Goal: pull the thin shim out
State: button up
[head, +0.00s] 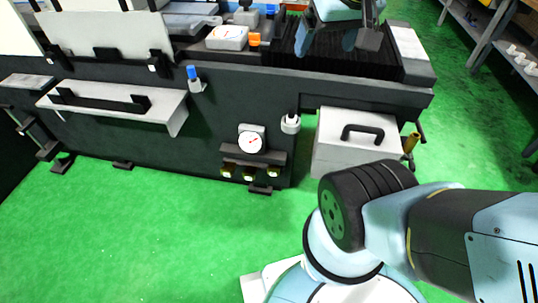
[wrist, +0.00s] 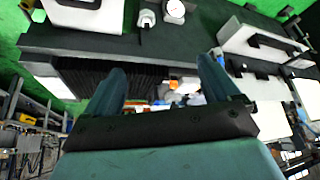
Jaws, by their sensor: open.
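I cannot make out the thin shim in either view. My gripper (head: 326,44) hangs at the top of the head view, over the black ribbed cover of the grinder (head: 215,130). In the wrist view my gripper (wrist: 160,75) has its two blue fingers wide apart, with nothing between them. Beyond the fingers, small orange, white and blue items lie on the machine, too small to tell apart.
A white box with an orange part (head: 227,38) sits on the machine top. A round gauge (head: 250,141) and a grey cabinet with a black handle (head: 350,150) are on its front. The green floor (head: 150,220) in front is clear.

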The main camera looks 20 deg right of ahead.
aim_at(273, 170)
jog(key=z, duration=0.4)
jog(key=k, duration=0.9)
jog(key=u, duration=0.7)
jog(key=i, duration=1.05)
jog(key=z, duration=0.05)
